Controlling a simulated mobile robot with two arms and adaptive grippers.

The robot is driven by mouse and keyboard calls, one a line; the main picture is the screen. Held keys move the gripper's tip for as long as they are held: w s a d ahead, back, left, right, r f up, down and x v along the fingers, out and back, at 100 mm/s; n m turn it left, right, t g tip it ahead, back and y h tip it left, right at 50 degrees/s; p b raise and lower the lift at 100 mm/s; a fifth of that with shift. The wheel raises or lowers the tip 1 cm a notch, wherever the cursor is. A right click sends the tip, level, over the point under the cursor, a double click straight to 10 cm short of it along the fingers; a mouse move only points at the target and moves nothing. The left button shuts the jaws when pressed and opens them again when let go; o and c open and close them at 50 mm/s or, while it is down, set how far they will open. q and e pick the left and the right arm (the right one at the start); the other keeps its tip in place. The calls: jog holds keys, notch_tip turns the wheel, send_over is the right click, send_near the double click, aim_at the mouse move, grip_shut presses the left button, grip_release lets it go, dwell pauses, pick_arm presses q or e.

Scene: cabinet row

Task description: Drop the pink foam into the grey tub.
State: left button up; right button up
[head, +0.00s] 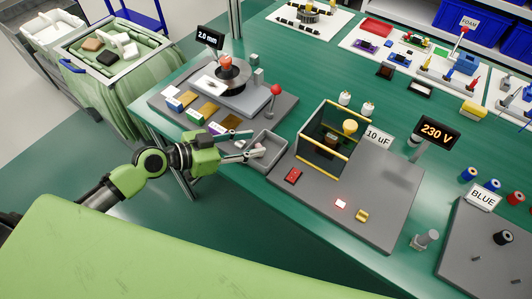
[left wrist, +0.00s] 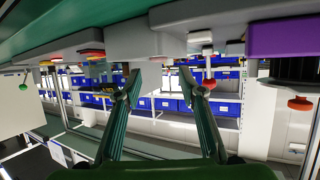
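The grey tub (head: 267,152) stands on the green bench, left of the glass-walled box. My left gripper (head: 250,144) reaches in from the left, with its fingertips at the tub's left side. Its two fingers are spread apart. The left wrist view shows them open (left wrist: 163,82) with nothing held between them. A small pale pinkish piece (head: 258,146), which looks like the pink foam, shows at the tub just past the fingertips. It is too small to tell whether it rests on the tub's floor. My right gripper is out of view.
The glass-walled box (head: 332,138) on a grey board stands right of the tub. A board with small coloured boxes (head: 190,110) lies behind the gripper. A bin of blocks (head: 115,48) is at the upper left.

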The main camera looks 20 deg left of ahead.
pick_arm(q)
jog(key=v, duration=1)
jog(key=shift+s, duration=0.15)
jog(key=shift+a, duration=0.1)
